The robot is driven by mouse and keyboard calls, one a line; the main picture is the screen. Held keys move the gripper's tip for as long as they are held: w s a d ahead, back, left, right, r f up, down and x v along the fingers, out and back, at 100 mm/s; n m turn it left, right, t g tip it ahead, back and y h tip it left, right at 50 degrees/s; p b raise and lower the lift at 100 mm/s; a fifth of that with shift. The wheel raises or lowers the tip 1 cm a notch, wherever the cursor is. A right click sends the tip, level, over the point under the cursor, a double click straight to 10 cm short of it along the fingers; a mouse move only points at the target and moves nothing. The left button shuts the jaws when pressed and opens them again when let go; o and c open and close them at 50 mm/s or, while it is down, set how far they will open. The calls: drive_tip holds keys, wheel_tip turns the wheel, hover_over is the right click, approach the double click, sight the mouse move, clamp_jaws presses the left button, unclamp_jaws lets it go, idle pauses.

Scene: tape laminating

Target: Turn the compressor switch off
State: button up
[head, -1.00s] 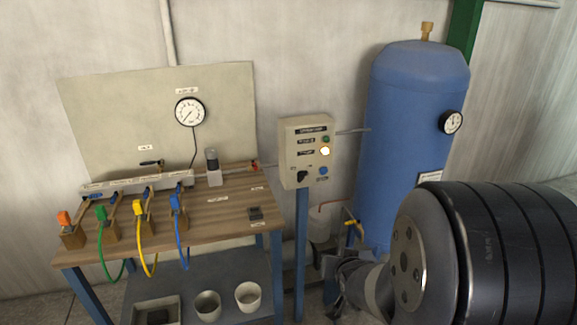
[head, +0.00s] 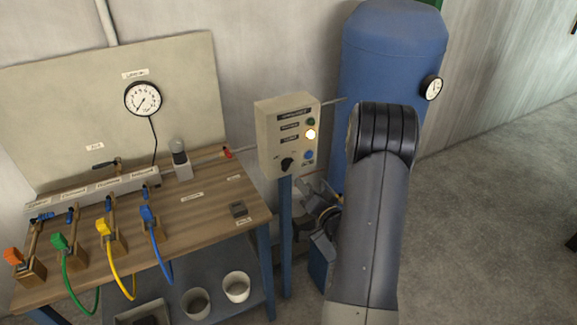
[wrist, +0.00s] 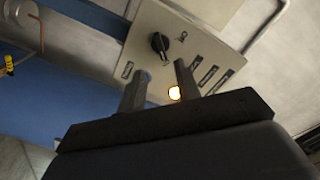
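The beige control box (head: 289,136) stands on a blue post and carries a black rotary switch (head: 287,164) low on its face. The switch also shows in the wrist view (wrist: 159,43), its label too small to read. Beside it are a blue button (head: 308,155), a glowing lamp (head: 310,134) and a green button (head: 311,121). My gripper (wrist: 161,68) is open and empty in the wrist view. The switch appears just beyond the gap between its two fingertips, apparently untouched.
A blue tank (head: 392,45) with a gauge (head: 431,87) stands behind my arm. A wooden bench (head: 190,215) at left holds several coloured clamps and hoses. A pipe (head: 334,103) leaves the box's right side.

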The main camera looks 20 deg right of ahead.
sight(289, 167)
drive_tip(key=w+p, duration=0.2)
drive_tip(key=w, duration=0.7)
drive_tip(key=shift+a+p, duration=0.2)
drive_tip(key=shift+p, duration=0.2)
clamp_jaws()
